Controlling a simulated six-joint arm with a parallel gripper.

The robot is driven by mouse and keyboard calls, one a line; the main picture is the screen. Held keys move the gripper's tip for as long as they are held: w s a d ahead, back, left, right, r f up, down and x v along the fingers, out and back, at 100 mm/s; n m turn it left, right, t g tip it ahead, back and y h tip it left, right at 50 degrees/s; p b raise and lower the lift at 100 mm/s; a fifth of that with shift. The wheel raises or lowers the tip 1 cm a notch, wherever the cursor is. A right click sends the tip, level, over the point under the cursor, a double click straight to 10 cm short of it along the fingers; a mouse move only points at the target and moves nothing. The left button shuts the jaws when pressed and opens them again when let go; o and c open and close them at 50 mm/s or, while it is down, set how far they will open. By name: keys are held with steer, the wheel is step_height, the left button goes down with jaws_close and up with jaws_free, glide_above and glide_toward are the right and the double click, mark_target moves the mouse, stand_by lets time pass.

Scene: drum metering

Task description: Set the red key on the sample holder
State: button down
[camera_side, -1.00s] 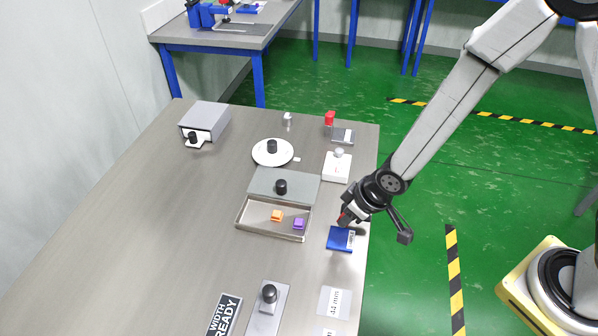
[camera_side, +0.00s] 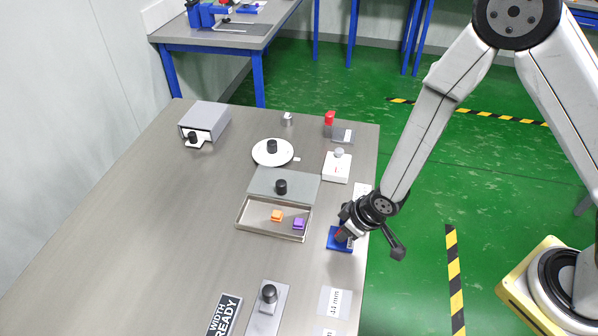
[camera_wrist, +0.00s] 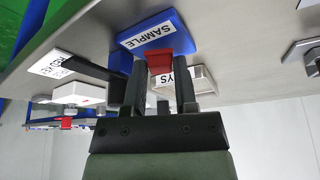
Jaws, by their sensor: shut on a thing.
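The blue sample holder (camera_side: 336,246) lies at the right edge of the table. In the wrist view it shows as a blue block (camera_wrist: 178,22) with a white SAMPLE label. My gripper (camera_side: 344,234) is at the holder, pointing down. In the wrist view my gripper (camera_wrist: 155,92) is shut on the red key (camera_wrist: 159,62), which sits between the fingertips at the holder's labelled edge. I cannot tell whether the key touches the holder. The fingers hide part of the holder.
An open tray (camera_side: 258,232) with an orange key (camera_side: 277,215) and a purple key (camera_side: 299,223) is left of the holder. A white card (camera_side: 361,189) and a white box with a grey knob (camera_side: 337,168) stand behind. A 44 mm card (camera_side: 335,302) lies in front.

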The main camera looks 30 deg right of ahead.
steer(key=shift+f, duration=0.3)
steer(key=shift+f, duration=0.1)
steer(key=shift+c, duration=2)
jaws_free()
steer(key=v, duration=1.2)
steer(key=shift+s, duration=0.1)
steer(key=shift+d, duration=0.15)
